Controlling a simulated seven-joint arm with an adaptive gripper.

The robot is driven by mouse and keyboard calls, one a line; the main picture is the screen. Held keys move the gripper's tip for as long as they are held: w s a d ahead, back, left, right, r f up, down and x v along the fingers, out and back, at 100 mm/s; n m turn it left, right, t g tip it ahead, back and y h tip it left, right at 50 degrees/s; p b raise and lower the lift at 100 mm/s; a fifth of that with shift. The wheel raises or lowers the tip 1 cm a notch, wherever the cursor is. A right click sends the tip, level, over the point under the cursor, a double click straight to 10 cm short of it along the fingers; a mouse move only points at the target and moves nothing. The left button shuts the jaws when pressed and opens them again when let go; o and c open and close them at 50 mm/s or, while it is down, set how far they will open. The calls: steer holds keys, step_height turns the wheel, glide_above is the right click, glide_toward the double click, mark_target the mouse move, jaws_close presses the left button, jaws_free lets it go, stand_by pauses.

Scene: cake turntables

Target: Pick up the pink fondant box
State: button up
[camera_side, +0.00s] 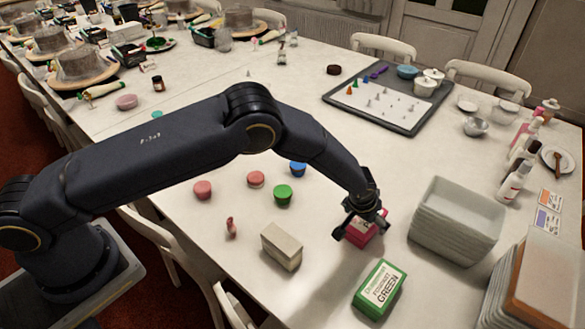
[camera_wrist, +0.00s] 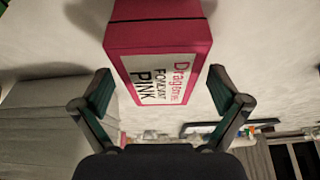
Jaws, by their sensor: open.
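The pink fondant box (camera_side: 358,232) stands on the white table, partly hidden behind my gripper in the side view. In the wrist view the pink box (camera_wrist: 158,32) is at the top centre, with a white label reading fondant pink. My gripper (camera_side: 359,225) is at the box in the side view. In the wrist view my gripper (camera_wrist: 161,85) is open, with one finger on each side of the box's lower part. Gaps show between the fingers and the box, so nothing is gripped.
A green fondant box (camera_side: 379,289) stands in front, and a pale box (camera_side: 281,246) to the left. Stacked grey tubs (camera_side: 457,222) stand close on the right. Several small coloured tubs, including a green one (camera_side: 283,194), lie left. A baking tray (camera_side: 380,98) is farther back.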

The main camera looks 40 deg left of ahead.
steer(key=shift+w+f, duration=0.25)
steer(key=shift+f, duration=0.45)
steer(key=shift+f, duration=0.2)
steer(key=shift+c, duration=0.3)
steer(key=c, duration=1.4)
steer(key=shift+r, duration=0.15)
